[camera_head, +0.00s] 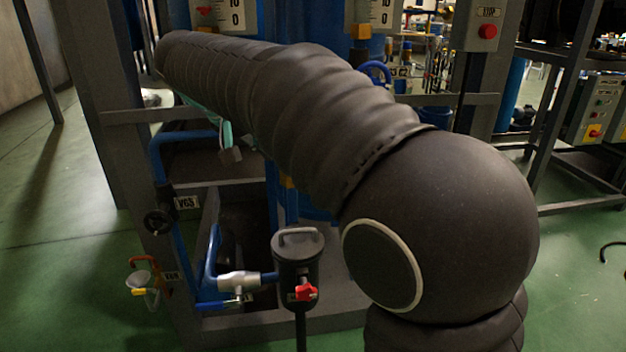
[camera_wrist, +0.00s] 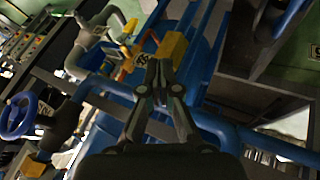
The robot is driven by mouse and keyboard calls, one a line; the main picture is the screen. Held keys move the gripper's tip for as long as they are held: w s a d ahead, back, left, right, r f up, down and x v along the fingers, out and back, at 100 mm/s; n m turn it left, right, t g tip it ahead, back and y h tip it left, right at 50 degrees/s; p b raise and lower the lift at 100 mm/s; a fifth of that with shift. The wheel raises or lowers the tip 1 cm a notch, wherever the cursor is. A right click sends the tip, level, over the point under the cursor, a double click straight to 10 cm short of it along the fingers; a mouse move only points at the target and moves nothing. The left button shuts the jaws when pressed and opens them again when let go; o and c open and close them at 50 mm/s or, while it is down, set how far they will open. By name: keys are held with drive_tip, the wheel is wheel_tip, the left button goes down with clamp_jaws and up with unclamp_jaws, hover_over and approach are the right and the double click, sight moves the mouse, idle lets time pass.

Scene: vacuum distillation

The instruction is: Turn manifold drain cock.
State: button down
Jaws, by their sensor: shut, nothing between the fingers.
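My gripper (camera_wrist: 160,68) shows in the wrist view with its dark fingers together and nothing between them. A yellow block-like part (camera_wrist: 173,46) on blue pipework lies just beyond the fingertips; I cannot tell whether they touch. No label that I can read names the manifold drain cock, so I cannot tell which fitting it is. In the head view, small valves sit low on the frame: a red handle (camera_head: 306,292) on a dark canister (camera_head: 298,262), a blue lever (camera_head: 213,304), and a yellow-handled fitting (camera_head: 139,291). My arm hides much of the middle.
A black handwheel (camera_head: 158,222) sits beside a VG5 plate (camera_head: 187,203). Grey posts and blue pipes crowd the work area. A stop box (camera_head: 486,30) is at the upper right. In the wrist view, a blue handwheel (camera_wrist: 18,115) is at left. Green floor (camera_head: 60,270) is clear at left.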

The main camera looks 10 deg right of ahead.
drive_tip(key=d+x, duration=0.1)
drive_tip(key=x, duration=0.6)
drive_tip(key=d+r+x, duration=0.1)
drive_tip(key=d+x, duration=0.1)
drive_tip(key=x, duration=0.5)
drive_tip(key=shift+s+r+b, duration=0.2)
drive_tip(key=shift+s+b, duration=0.1)
drive_tip(key=shift+f, duration=0.15)
